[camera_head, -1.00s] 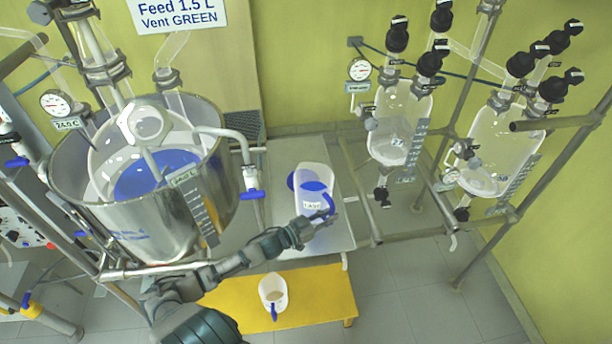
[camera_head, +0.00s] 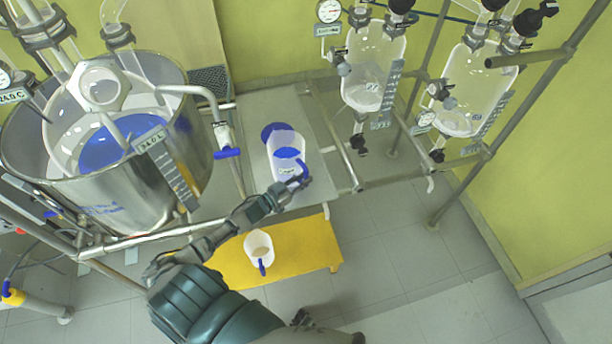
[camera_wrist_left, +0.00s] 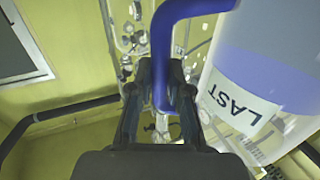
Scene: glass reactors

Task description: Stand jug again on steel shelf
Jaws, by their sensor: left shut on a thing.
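The jug (camera_head: 285,166), clear with blue liquid and a white label, is at the steel shelf (camera_head: 322,178). My left gripper (camera_head: 297,184) is shut on its blue handle (camera_head: 304,172). In the left wrist view the handle (camera_wrist_left: 162,55) runs down between the fingers (camera_wrist_left: 158,98), and the jug's wall (camera_wrist_left: 262,75) with the label "LAST" is on the right. The jug looks roughly upright in the head view. I cannot tell whether its base touches the shelf. A blue round patch (camera_head: 269,131) shows behind it.
A second, paler jug with a blue handle (camera_head: 258,245) stands on the yellow stool (camera_head: 312,250). A steel vessel (camera_head: 125,215) with a blue-handled valve (camera_head: 227,153) is left of the shelf. Glass reactors (camera_head: 372,65) hang from a pipe frame at right.

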